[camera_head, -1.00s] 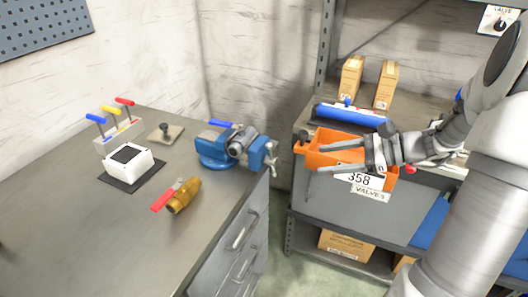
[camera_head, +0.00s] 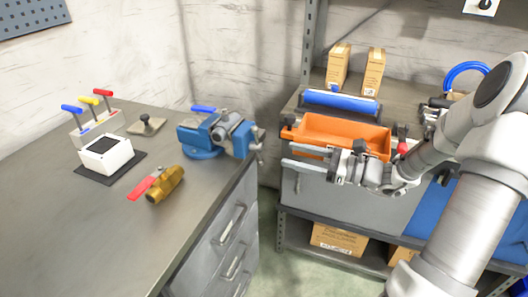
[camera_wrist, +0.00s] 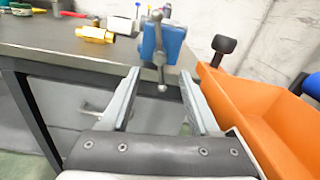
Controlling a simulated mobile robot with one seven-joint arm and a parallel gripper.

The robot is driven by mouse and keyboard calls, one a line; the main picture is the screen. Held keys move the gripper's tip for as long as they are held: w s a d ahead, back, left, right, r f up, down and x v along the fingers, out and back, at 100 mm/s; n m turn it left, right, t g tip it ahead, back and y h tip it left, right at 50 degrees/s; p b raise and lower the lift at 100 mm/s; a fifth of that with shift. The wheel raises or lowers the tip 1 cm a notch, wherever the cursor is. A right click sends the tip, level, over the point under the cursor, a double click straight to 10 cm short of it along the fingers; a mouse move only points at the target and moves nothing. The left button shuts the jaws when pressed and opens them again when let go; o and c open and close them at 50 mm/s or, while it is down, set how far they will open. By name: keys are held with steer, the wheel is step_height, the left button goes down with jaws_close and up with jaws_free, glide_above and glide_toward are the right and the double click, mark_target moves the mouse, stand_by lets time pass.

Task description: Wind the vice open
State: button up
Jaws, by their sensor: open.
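The blue vice (camera_head: 205,138) stands at the right end of the workbench, with a grey cylindrical part at its jaws. Its handle (camera_head: 259,146) hangs on the side facing the shelf. In the wrist view the vice (camera_wrist: 163,42) is ahead, with its handle (camera_wrist: 160,60) roughly upright and a knob at its lower end. My gripper (camera_head: 287,155) is open and empty. It is to the right of the vice, apart from the handle, in front of the orange bin. In the wrist view the two fingers (camera_wrist: 160,75) point toward the handle, which appears between them.
The orange bin (camera_head: 345,127) stands close beside my gripper, with a black knob (camera_wrist: 223,44) at its edge. A brass valve with a red lever (camera_head: 170,183) lies on the workbench (camera_head: 120,220). A white box (camera_head: 104,153) and coloured levers stand farther left. Drawer handles project below.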

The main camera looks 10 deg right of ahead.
mark_target(256, 147)
steer(key=b+x, duration=0.1)
steer(key=x, duration=0.7)
steer(key=shift+w+a+b, duration=0.2)
steer(key=shift+b, duration=0.2)
jaws_close()
stand_by(0.9)
